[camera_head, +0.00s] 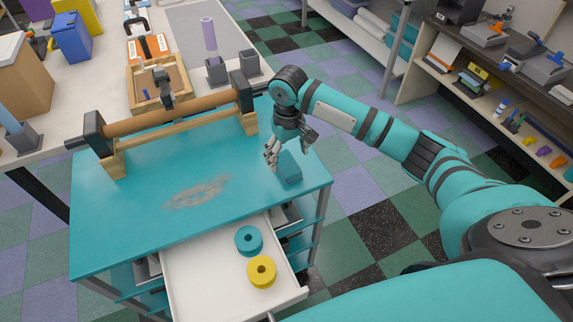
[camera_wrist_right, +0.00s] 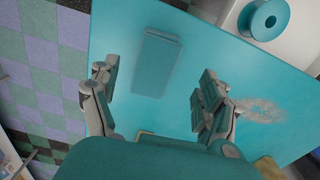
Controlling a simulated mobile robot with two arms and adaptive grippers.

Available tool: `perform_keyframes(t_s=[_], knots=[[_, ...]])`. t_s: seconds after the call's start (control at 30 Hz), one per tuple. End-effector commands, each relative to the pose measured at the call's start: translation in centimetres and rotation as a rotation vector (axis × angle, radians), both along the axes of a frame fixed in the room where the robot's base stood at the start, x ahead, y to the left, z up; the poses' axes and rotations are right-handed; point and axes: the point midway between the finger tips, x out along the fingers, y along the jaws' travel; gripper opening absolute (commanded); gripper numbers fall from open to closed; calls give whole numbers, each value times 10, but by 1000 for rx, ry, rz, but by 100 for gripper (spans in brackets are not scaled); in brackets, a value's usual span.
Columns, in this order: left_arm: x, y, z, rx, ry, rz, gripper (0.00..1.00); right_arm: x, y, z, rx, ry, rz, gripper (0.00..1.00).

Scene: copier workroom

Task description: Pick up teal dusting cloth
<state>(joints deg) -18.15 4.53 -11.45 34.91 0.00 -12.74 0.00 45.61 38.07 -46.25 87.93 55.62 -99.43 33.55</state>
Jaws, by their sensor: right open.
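The teal dusting cloth (camera_head: 289,168) is a small folded block lying on the teal tabletop (camera_head: 130,230) near its right edge. In the right wrist view the cloth (camera_wrist_right: 156,62) lies flat, between and beyond the fingertips, and nearly matches the table's colour. My right gripper (camera_head: 287,150) is over the cloth's far end in the head view, with its fingers pointing down. In the right wrist view the right gripper (camera_wrist_right: 160,88) is open, its fingers apart on either side, with nothing between them touching. My left gripper is not in view.
A greyish dusty smudge (camera_head: 196,191) marks the tabletop. An open white drawer (camera_head: 205,285) below holds a teal roll (camera_head: 249,240) and a yellow roll (camera_head: 261,271). A wooden roller stand (camera_head: 175,113) spans the table's back. Shelves (camera_head: 500,95) stand at the right.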

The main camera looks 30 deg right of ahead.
Motion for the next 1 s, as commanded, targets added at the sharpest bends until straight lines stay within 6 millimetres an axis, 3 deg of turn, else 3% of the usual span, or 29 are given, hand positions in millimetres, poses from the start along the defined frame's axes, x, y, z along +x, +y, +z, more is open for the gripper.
perform_keyframes(t_s=[0.27, 0.6, 0.87, 1.0], knots=[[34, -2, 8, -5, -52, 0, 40, -1, -1, -21, 0, 2, -1, 80], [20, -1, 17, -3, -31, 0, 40, -3, -4, -64, 0, 0, 0, 80], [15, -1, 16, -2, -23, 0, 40, -3, -5, -67, 1, -2, 1, 80], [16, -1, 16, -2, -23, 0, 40, -3, -5, -67, 0, -2, 1, 62]])
